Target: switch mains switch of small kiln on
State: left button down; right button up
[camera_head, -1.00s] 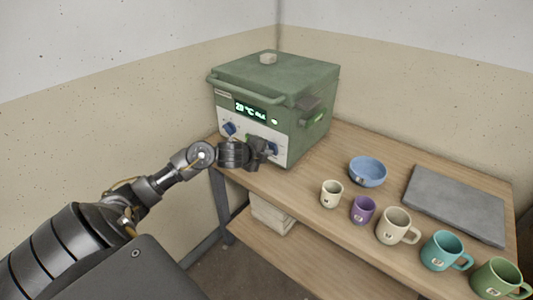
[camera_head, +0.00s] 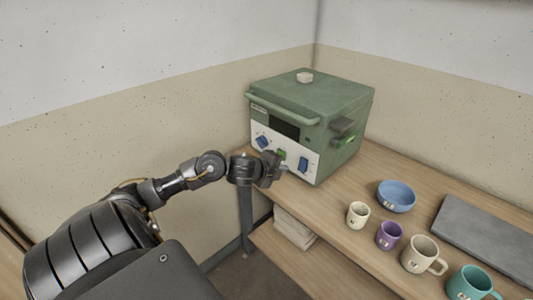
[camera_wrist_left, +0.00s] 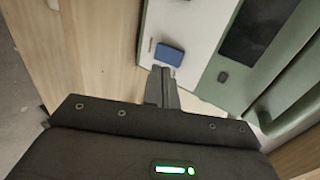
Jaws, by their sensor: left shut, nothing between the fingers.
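The small green kiln (camera_head: 335,105) stands on the table with its lid down. In the left wrist view, the shut fingers (camera_wrist_left: 162,85) point toward a blue control (camera_wrist_left: 169,54) on the white panel, with an apparent gap. The display (camera_wrist_left: 258,30) is dark there too. My right gripper is out of view.
A blue bowl (camera_head: 396,196), a cream cup (camera_head: 358,215), a purple cup (camera_head: 389,235) and mugs (camera_head: 420,252) stand on the table right of the kiln. A grey slab (camera_head: 488,235) lies behind the mugs. Walls stand close behind the kiln.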

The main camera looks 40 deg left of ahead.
aim_at(301, 170)
pick_arm(q)
jog(key=v, duration=0.6)
jog(key=shift+d, duration=0.35)
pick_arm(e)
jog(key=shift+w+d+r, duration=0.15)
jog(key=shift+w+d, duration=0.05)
pick_arm(q)
jog(key=shift+r, duration=0.1)
